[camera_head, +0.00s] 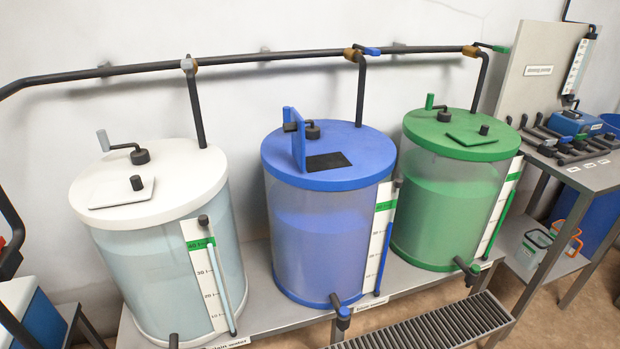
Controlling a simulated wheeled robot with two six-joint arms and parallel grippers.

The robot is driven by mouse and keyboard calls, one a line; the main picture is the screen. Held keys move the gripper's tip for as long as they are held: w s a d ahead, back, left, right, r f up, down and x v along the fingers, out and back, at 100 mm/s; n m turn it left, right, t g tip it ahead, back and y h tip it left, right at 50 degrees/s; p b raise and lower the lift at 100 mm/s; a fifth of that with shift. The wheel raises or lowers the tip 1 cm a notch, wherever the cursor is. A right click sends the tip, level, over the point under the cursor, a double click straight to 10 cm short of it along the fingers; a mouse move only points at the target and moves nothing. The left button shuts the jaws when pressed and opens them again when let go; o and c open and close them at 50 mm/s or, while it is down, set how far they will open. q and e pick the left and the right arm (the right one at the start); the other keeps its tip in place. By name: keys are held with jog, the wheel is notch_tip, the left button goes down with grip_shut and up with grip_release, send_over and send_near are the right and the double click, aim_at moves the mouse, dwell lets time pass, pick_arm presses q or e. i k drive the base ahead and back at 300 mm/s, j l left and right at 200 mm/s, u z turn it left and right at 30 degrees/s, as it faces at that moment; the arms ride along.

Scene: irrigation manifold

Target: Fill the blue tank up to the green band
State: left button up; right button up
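The blue tank (322,245) stands in the middle of the bench, with a blue lid (345,145). The lid's hatch flap (299,140) stands upright beside a dark square opening (327,162). Blue liquid shows through the clear wall, its surface below the lid. The tank's white scale (379,245) has a green band (385,206) near its top. The blue in the sight tube (382,262) appears to end below that band. A blue lever (372,51) sits on the overhead pipe, pointing right. A dark outlet tap (342,312) is at the tank's foot. Neither gripper is in view.
A white tank (165,270) stands left and a green tank (445,205) right. The overhead pipe (275,57) has down-pipes to each. A grate (455,322) lies in front. A side table (600,178) at right holds a blue box (568,122) and dark fittings.

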aim_at(370, 52)
jog(key=u, duration=0.4)
jog(key=l+u, duration=0.8)
jog(key=k+l+u, duration=0.1)
jog(key=l+u, duration=0.3)
jog(key=k+l+u, duration=0.1)
jog(key=l+u, duration=0.15)
jog(key=u, duration=0.15)
jog(key=k+l, duration=0.2)
jog(key=l, duration=0.25)
jog(key=k+l+u, duration=0.1)
jog(key=k+l, duration=0.15)
jog(key=l, duration=0.15)
jog(key=k+l, duration=0.25)
jog(key=l, duration=0.15)
jog(key=k+l+u, duration=0.1)
jog(key=l, duration=0.35)
jog(key=k, duration=0.1)
